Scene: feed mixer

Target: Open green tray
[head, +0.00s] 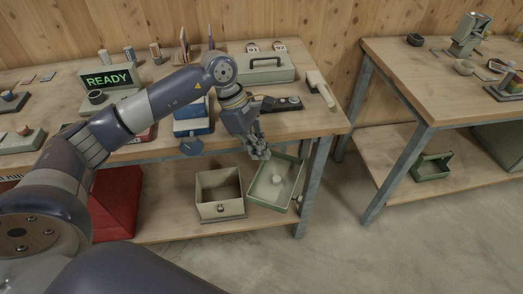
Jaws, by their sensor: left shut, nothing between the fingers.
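A green tray (252,200) with pale insides sits tilted in the picture on the lower shelf of the near bench, at its right end. A small pale round thing lies in it, and a pale knob shows at its right side. My left gripper (262,154) reaches down past the bench's front edge, just above the tray's far left corner. Its fingers are shut and empty. I cannot tell if they touch the tray's rim. My right gripper is not in view.
A beige box (219,208) with a front latch stands left of the tray. A bench leg (312,185) rises close on the right. Another green tray (431,168) is under the right bench. The floor in front is clear.

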